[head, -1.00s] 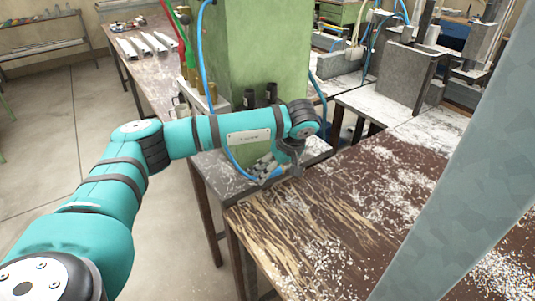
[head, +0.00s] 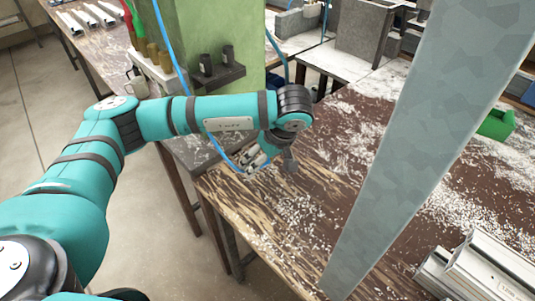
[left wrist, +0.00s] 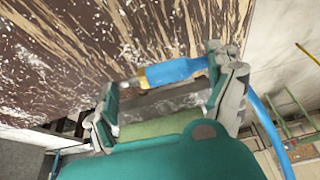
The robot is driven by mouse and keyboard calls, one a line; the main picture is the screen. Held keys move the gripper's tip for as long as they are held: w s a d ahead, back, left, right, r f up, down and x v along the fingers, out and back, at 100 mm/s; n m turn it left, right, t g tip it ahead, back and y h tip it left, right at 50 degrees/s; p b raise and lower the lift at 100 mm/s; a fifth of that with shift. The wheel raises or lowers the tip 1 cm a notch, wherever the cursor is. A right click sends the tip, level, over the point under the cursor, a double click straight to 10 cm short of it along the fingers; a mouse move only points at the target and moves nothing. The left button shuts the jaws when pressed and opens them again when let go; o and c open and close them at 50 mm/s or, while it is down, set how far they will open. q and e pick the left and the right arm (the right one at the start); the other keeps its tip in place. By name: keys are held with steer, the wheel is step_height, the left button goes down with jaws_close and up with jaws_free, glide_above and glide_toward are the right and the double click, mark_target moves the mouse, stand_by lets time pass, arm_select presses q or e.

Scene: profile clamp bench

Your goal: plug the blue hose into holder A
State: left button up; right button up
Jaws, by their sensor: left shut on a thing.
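The blue hose (head: 165,30) hangs down past the green column, passes behind my left arm and reaches my left gripper (head: 266,158). In the left wrist view, the hose's blue end with a brass tip (left wrist: 172,72) lies crosswise between the fingers of my left gripper (left wrist: 170,88), which are shut on it. The brass tip points left there. The gripper is above the near left edge of the brown worktop. Two dark cylindrical holders (head: 228,55) sit on a dark bracket on the column; I cannot read a letter on them. My right gripper is out of view.
The worn brown worktop (head: 320,190) is scattered with white chips and mostly clear. A pale slanted panel (head: 410,140) crosses the right side. Aluminium profiles (head: 485,265) lie at lower right, with a green bin (head: 497,124) behind. The green column (head: 235,25) stands behind my arm.

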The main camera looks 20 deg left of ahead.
arm_select(q)
steer(key=shift+s+a, duration=0.3)
steer(key=shift+s, duration=0.35)
steer(key=shift+s+a, duration=0.25)
steer(key=shift+s, duration=0.45)
steer(key=shift+s+a, duration=0.3)
steer(key=shift+s, duration=0.35)
steer(key=shift+s+a+b, duration=0.15)
steer(key=shift+s+a, duration=0.25)
steer(key=shift+s, duration=0.5)
steer(key=shift+s+a+b, duration=0.1)
steer(key=shift+s+a, duration=0.25)
steer(key=shift+s, duration=0.55)
steer(key=shift+s+a+b, duration=0.15)
steer(key=shift+s+a, duration=0.25)
steer(key=shift+s, duration=0.5)
steer(key=s+a+p, duration=0.1)
steer(key=s+p, duration=0.1)
steer(key=s, duration=0.1)
steer(key=s+a+p, duration=0.1)
steer(key=s+p, duration=0.1)
steer(key=s, duration=0.2)
steer(key=s+a+p, duration=0.2)
steer(key=s+p, duration=0.1)
steer(key=shift+s+a, duration=0.1)
steer(key=shift+s, duration=0.05)
